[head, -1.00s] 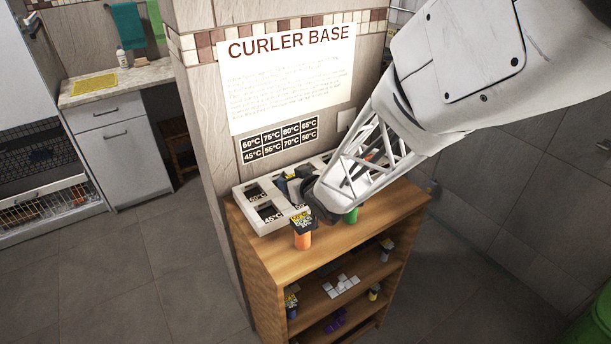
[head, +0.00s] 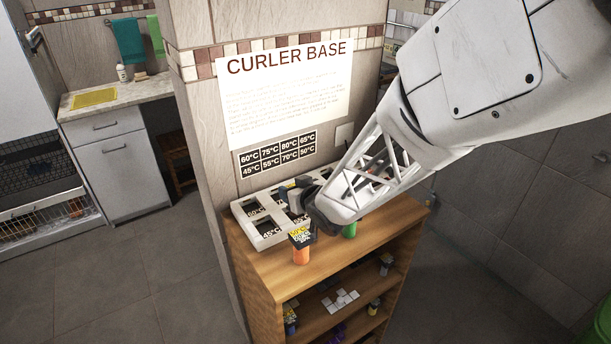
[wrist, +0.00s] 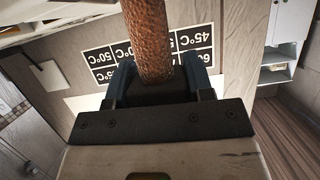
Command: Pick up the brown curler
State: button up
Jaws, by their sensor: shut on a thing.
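The brown curler (wrist: 148,38) is a rough, brown cylinder. In the wrist view it stands out between the two fingers of my gripper (wrist: 158,85), which is shut on it. Its far end runs out of the top of that view. In the head view my gripper (head: 304,194) is over the white curler base (head: 251,236) on the shelf top, and the arm hides the brown curler there.
An orange curler (head: 301,256) with a black top stands at the front of the wooden shelf (head: 265,262). A green curler (head: 349,230) stands to its right, partly behind my arm. The wall with the poster (head: 288,95) rises close behind the base.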

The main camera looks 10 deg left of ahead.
jog(key=shift+w+d+f+m+y, duration=0.1)
jog(key=shift+w+d+m+y, duration=0.1)
jog(key=shift+d+m+y, duration=0.25)
jog(key=shift+w+d+m+y, duration=0.15)
jog(key=shift+d+m+y, duration=0.3)
jog(key=w+d+r, duration=0.1)
jog(key=d+r, duration=0.3)
jog(key=r, duration=0.7)
jog(key=w+d+n+h, duration=0.1)
jog(key=w+d, duration=0.2)
jog(key=d, duration=0.6)
jog(key=w+d+r+n+h, duration=0.1)
jog(key=w+d, duration=0.3)
jog(key=d, duration=0.5)
jog(key=shift+w+d+r, duration=0.2)
jog(key=shift+d+r, duration=0.05)
jog(key=shift+d, duration=0.1)
